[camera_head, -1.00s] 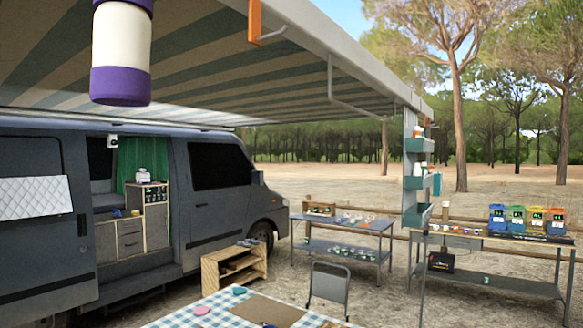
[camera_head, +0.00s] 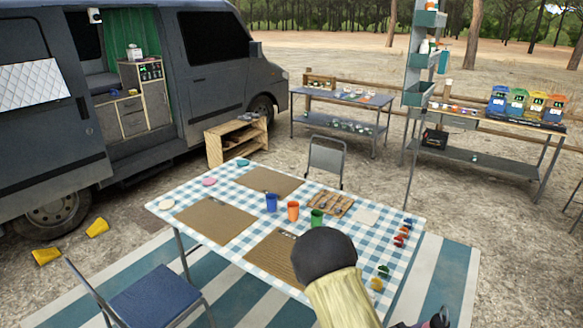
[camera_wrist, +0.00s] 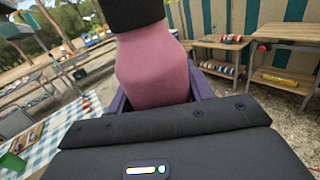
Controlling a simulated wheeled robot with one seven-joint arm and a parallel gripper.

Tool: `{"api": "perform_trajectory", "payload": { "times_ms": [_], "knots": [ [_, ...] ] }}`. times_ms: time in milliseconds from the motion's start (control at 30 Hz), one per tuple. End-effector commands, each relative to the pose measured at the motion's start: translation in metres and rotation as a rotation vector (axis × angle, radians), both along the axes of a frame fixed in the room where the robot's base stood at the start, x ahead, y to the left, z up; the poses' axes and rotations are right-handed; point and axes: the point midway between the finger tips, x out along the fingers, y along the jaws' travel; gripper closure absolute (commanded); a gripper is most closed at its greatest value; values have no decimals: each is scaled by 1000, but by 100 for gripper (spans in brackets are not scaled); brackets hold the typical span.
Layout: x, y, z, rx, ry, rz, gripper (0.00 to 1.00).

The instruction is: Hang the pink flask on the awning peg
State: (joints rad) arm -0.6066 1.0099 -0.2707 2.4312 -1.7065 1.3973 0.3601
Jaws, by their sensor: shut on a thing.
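The pink flask (camera_wrist: 152,72) fills the upper middle of the wrist view, with a dark band or cap at its top end. My gripper (camera_wrist: 160,92) is shut on it, its purple fingers on either side of the pink body. The flask's lower part is hidden behind the dark gripper housing.
A table with a blue-and-white checked cloth (camera_head: 230,181) holds cups and mats. A blue chair (camera_head: 155,297) stands at the front left, a grey chair (camera_head: 326,157) behind the table. The van (camera_head: 200,60) is at left. Wooden shelves (camera_wrist: 290,78) show in the wrist view.

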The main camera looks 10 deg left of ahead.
Motion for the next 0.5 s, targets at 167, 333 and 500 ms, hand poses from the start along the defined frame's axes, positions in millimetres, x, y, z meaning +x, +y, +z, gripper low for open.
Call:
{"api": "perform_trajectory", "payload": {
  "times_ms": [167,333,500],
  "knots": [
    [-22,-1,21,5,-14,-252,78],
    [-44,6,32,2,-18,-526,78],
    [-63,20,41,-6,-24,-844,78]
  ]
}}
